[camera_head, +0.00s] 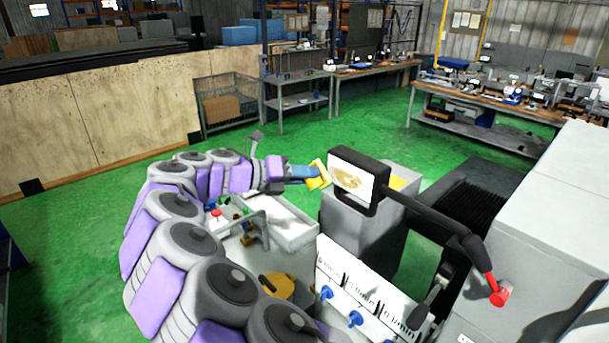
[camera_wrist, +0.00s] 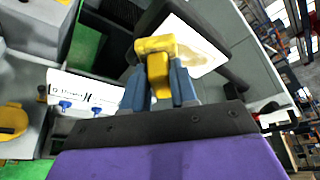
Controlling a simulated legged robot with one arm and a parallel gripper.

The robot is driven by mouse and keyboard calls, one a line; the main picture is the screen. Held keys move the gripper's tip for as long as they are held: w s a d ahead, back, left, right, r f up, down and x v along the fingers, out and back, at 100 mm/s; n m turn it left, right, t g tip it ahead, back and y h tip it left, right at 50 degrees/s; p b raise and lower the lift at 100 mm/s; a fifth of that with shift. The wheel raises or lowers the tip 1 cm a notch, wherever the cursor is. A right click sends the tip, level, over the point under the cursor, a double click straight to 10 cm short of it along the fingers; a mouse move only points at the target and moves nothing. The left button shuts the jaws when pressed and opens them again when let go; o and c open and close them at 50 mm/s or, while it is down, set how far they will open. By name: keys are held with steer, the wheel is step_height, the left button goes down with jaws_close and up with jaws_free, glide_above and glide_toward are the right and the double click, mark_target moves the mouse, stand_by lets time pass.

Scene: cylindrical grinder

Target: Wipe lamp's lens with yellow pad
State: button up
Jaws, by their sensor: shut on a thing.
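The lamp has a black rectangular head with a pale lens (camera_head: 345,176), which carries a brownish-yellow smear (camera_head: 352,183). The lens also shows in the wrist view (camera_wrist: 203,62), behind the pad, with part of its smear visible. My gripper (camera_head: 309,172) is shut on the yellow pad (camera_head: 319,177), just left of the lens in the head view. In the wrist view, the blue fingers of my gripper (camera_wrist: 159,84) pinch the stem of the yellow pad (camera_wrist: 155,45). The pad overlaps the lens edge there; I cannot tell whether they touch.
The lamp's black arm (camera_head: 428,215) runs right to a red-ended joint (camera_head: 500,293) by the grey machine housing (camera_head: 550,215). Green floor (camera_head: 350,125) is open behind.

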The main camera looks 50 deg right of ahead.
steer(key=shift+d+f+p, duration=0.15)
steer(key=shift+d+p, duration=0.35)
steer(key=shift+d, duration=1)
steer(key=shift+s+a+p, duration=0.1)
steer(key=shift+a+p, duration=0.25)
steer(key=shift+a, duration=0.15)
steer(key=shift+d, duration=0.65)
jaws_close()
steer(key=shift+s+a+p, duration=0.2)
steer(key=shift+s+p, duration=0.45)
steer(key=shift+s, duration=0.3)
steer(key=shift+s+a+p, duration=0.2)
steer(key=shift+s+p, duration=0.4)
steer(key=shift+s, duration=0.35)
steer(key=shift+s+a, duration=0.15)
steer(key=shift+s, duration=1.95)
steer(key=shift+s+a, duration=0.15)
steer(key=shift+s, duration=1.9)
steer(key=shift+w, duration=0.1)
